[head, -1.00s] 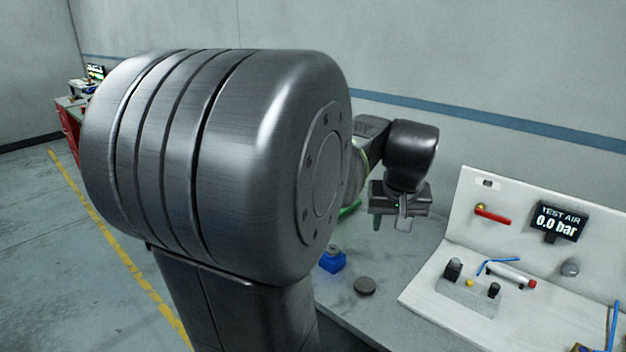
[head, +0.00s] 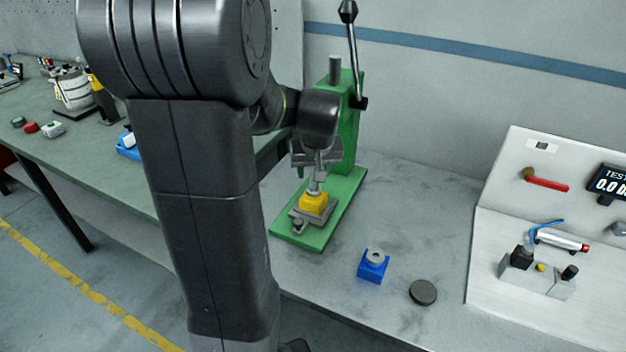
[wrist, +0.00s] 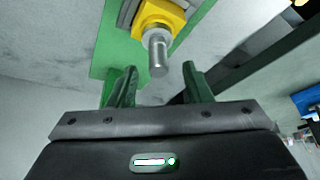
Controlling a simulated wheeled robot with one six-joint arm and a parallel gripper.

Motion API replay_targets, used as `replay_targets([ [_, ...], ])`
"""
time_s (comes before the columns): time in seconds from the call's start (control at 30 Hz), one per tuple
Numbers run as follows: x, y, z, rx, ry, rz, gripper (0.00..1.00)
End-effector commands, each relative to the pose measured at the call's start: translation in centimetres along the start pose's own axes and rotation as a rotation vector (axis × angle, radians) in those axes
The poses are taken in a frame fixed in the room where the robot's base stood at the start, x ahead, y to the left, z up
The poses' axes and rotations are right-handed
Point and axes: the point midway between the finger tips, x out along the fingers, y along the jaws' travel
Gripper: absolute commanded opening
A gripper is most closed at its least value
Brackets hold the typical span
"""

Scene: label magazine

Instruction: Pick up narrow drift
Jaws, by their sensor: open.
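A slim steel pin with a collar, apparently the narrow drift (wrist: 157,55), stands in a yellow block (wrist: 168,14) in the wrist view. The yellow block also shows in the head view (head: 314,204), on the green press (head: 345,195). My gripper (head: 315,172) is above the block. In the wrist view my gripper (wrist: 159,70) is open, with one finger on each side of the pin's near end in the picture. A gap shows on both sides, and nothing is held. How deep the fingers reach along the pin I cannot tell.
A blue block with a grey ring (head: 374,266) and a dark round disc (head: 423,292) lie on the grey bench to the right. A white test panel (head: 540,250) stands further right. The press lever (head: 354,55) rises behind my gripper. The bench between press and panel is mostly clear.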

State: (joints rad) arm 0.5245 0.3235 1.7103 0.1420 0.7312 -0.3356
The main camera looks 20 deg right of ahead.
Motion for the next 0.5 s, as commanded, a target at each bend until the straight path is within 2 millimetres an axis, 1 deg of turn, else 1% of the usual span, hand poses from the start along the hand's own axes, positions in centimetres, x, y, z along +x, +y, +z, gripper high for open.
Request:
replay_targets([
  [0.03, 0.7, 0.0, 0.1, 0.0, -0.004, -0.001, 0.45],
  [0.1, 1.5, 0.0, 0.1, 0.0, -0.004, -0.001, 0.45],
  [0.2, 2.2, 0.0, 0.1, 0.0, -0.002, 0.0, 0.45],
  [0.47, 2.4, 0.0, 0.1, -0.001, 0.0, 0.0, 0.45],
  [0.5, 2.4, 0.0, 0.1, -0.001, 0.0, 0.0, 0.39],
])
